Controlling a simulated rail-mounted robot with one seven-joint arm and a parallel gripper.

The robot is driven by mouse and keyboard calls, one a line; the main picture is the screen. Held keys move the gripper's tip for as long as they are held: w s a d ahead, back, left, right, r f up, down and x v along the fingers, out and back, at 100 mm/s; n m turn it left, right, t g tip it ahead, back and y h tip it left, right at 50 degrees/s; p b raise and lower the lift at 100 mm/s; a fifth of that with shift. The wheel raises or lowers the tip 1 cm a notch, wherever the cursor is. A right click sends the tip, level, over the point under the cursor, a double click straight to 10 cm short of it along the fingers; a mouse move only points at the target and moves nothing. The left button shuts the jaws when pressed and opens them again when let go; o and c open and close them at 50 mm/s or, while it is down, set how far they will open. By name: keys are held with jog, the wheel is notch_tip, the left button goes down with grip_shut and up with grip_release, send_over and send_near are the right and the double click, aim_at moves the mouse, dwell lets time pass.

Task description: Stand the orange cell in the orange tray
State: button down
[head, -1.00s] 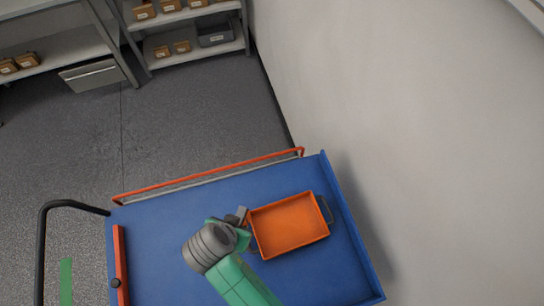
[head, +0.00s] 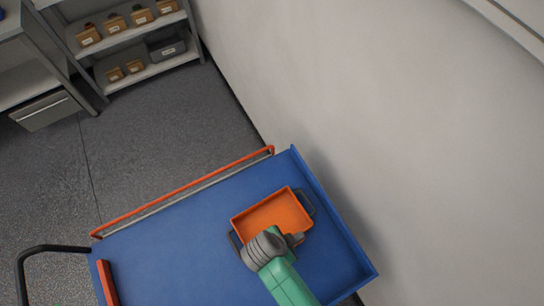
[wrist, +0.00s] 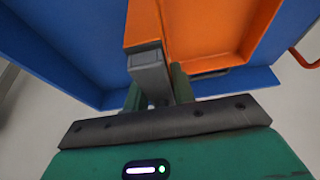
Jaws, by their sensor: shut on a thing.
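The orange tray (head: 268,214) lies on the blue cart top, with a dark handle at each end. It also fills the upper middle of the wrist view (wrist: 215,28). My gripper (wrist: 157,88) is shut on a block with a grey near end and an orange part beyond, which looks like the orange cell (wrist: 149,70). In the head view my wrist covers the tray's near edge and hides the cell. The cell overlaps the tray in the wrist view; I cannot tell its height above the tray floor or whether it touches.
The blue cart top (head: 190,240) is clear left of the tray. It has an orange rail (head: 185,190) along the back and a raised right lip (head: 335,215). A pale wall stands close on the right. Shelves with boxes (head: 125,45) stand at the back left.

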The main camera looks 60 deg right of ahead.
jog(key=shift+w+d+f+b, duration=0.1)
jog(key=shift+w+d+f, duration=0.7)
jog(key=shift+w, duration=0.65)
jog(key=shift+w+d+f+b, duration=0.1)
jog(key=shift+w+d+f, duration=0.65)
jog(key=shift+w, duration=0.7)
jog(key=shift+w+d+f+b, duration=0.1)
jog(key=shift+w+d+f, duration=0.65)
jog(key=shift+w, duration=0.7)
jog(key=shift+d, duration=0.1)
jog(key=c, duration=1.2)
grip_release()
jog(key=shift+o, duration=0.2)
jog(key=p+v, duration=0.1)
jog(key=v, duration=1.1)
jog(key=shift+r, duration=0.1)
